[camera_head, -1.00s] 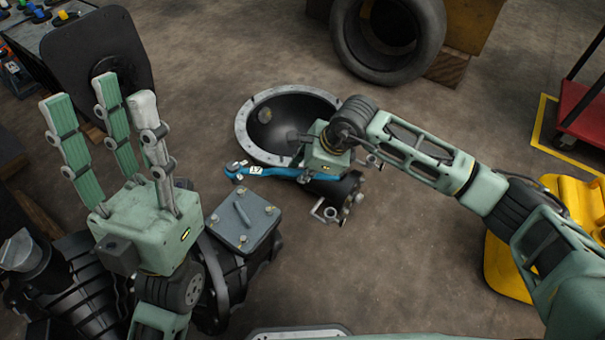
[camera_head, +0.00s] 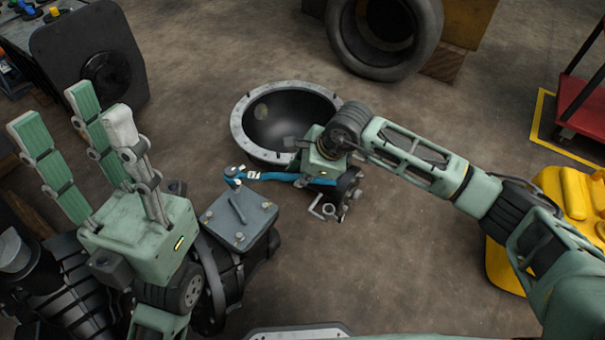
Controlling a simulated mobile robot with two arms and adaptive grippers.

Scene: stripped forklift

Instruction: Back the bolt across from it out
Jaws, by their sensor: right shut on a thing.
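A blue wrench (camera_head: 275,177) with a ratchet head is in my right gripper (camera_head: 308,180), which is shut on its handle. The wrench head (camera_head: 233,178) is over the far corner of a square grey cover plate (camera_head: 224,214). I cannot tell whether it is seated on a bolt there. The plate has a raised bar in its middle. Bolts show at its near corner (camera_head: 240,237), right corner (camera_head: 266,206) and left corner (camera_head: 210,215). The far-corner bolt is hidden by the wrench head. My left gripper (camera_head: 72,112) is open and empty, left of the plate, fingers pointing up.
A black bowl-shaped housing with a grey flange (camera_head: 240,135) lies on the floor beyond the wrench. A tyre (camera_head: 385,62) stands at the back. A red cart (camera_head: 585,105) and yellow parts (camera_head: 565,190) are at the right.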

